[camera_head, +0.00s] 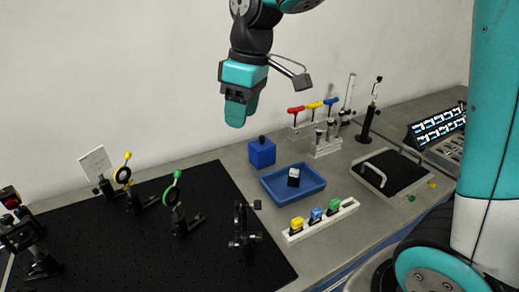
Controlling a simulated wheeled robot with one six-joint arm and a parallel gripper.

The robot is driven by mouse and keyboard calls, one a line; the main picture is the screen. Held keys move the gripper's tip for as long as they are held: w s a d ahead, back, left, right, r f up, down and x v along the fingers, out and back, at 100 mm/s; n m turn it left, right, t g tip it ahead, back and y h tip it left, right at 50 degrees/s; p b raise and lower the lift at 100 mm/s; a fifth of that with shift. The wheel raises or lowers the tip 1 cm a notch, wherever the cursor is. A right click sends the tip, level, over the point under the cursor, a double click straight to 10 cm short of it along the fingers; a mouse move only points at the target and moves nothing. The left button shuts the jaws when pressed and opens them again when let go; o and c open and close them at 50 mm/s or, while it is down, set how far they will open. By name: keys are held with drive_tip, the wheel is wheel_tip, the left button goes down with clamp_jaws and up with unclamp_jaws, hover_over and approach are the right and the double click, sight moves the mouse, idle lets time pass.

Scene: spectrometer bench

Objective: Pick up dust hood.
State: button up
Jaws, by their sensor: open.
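The dust hood appears to be the blue box (262,153) with a small black knob on top. It stands upright on the grey bench, behind the blue tray and beside the black breadboard's right edge. My gripper (238,114) hangs in the air, above and to the left of the blue box in the picture. Its teal fingers point down, are apart from the box and hold nothing that I can see. One finger largely covers the other, so the gap is hard to see.
A blue tray (268,190) holds a small black-and-white cube (293,177). A white rack (340,212) with coloured pieces stands in front. Hex keys (313,107) and posts stand behind at right. Several optic mounts stand on the black breadboard (150,255). A handled tray (408,192) lies right.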

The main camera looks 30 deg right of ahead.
drive_tip(key=w+d+h, duration=0.1)
drive_tip(key=w+d, duration=0.6)
drive_tip(key=w, duration=0.4)
drive_tip(key=n+p, duration=0.1)
drive_tip(key=p, duration=0.3)
hover_over(262, 136)
drive_tip(key=shift+g+h, duration=0.3)
drive_tip(key=shift+h, duration=0.1)
drive_tip(key=f, duration=1.4)
drive_tip(key=shift+s, duration=0.2)
drive_tip(key=shift+w+f+p, duration=0.1)
drive_tip(key=shift+f+p, duration=1.35)
drive_tip(key=shift+f, duration=1.65)
clamp_jaws()
